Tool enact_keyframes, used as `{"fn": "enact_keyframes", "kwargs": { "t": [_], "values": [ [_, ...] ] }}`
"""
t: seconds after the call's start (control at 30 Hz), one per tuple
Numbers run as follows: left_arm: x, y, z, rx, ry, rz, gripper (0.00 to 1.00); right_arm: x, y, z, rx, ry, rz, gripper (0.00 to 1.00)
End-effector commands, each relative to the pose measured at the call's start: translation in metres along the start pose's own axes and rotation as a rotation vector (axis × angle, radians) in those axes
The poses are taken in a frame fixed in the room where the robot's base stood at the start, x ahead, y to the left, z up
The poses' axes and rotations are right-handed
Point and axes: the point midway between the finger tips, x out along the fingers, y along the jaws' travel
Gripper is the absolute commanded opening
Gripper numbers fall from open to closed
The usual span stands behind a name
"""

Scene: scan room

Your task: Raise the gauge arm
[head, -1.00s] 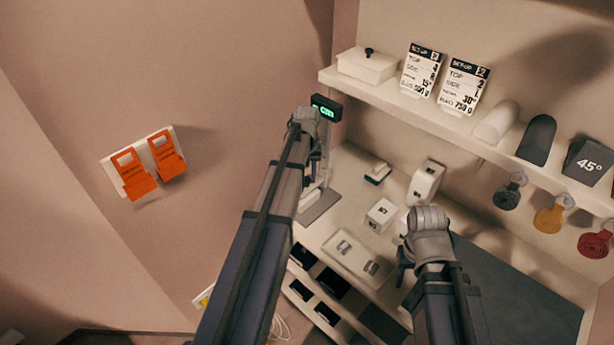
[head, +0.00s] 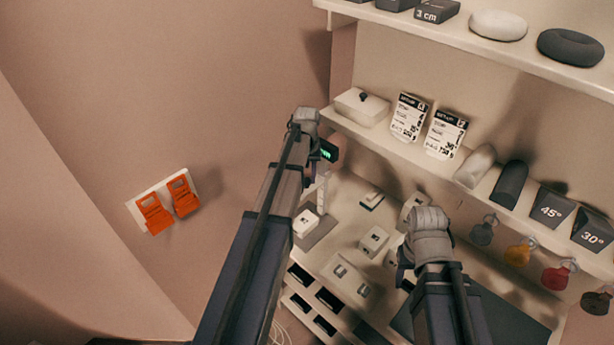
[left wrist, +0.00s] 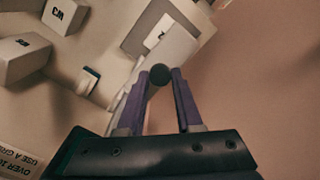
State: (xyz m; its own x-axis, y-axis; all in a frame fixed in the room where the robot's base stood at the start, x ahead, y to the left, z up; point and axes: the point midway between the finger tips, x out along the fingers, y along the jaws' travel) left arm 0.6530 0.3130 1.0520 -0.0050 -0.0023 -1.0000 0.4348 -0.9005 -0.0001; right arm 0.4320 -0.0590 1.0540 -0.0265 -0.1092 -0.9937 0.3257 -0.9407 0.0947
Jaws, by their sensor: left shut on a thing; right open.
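The gauge stands in the left corner of the desk, with a green-lit display (head: 329,151) and a pale upright with marks (head: 322,194) over a grey base plate (head: 318,230). My left gripper (head: 306,120) is at the gauge, and its forearm hides its fingers and much of the gauge in the head view. In the left wrist view, the purple fingers of my left gripper (left wrist: 160,90) are shut on a dark round knob (left wrist: 160,74) in front of a pale bar (left wrist: 166,48). My right gripper (head: 428,240) hangs open over the desk, apart from the gauge.
A small white block (head: 305,222) sits on the base plate. Other white blocks (head: 374,240) stand on the desk. A shelf (head: 400,148) with a lidded box, sign cards and wedges runs above, with hanging tags below it. Orange holders (head: 170,203) are on the left wall.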

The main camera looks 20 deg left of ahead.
Motion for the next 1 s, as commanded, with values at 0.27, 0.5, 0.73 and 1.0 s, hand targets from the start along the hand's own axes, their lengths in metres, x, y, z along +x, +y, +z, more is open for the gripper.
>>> {"fn": "enact_keyframes", "kwargs": {
  "t": [0.27, 0.5, 0.73, 1.0],
  "values": [
    [-0.001, 0.0, -0.003, -0.001, 0.006, 0.0, 0.36, -0.001, 0.0, 0.0, 0.0, 0.0, 0.0, 0.5],
    [0.0, 0.0, -0.002, 0.0, 0.004, 0.0, 0.63, 0.0, 0.0, 0.0, 0.0, 0.0, 0.0, 0.5],
    [0.0, 0.0, -0.002, 0.0, 0.004, 0.0, 0.64, 0.0, 0.0, 0.0, 0.0, 0.0, 0.0, 0.5],
    [-0.011, 0.0, -0.002, 0.0, 0.003, 0.0, 0.64, -0.011, 0.001, 0.001, 0.002, 0.0, 0.0, 0.5]
  ]
}}
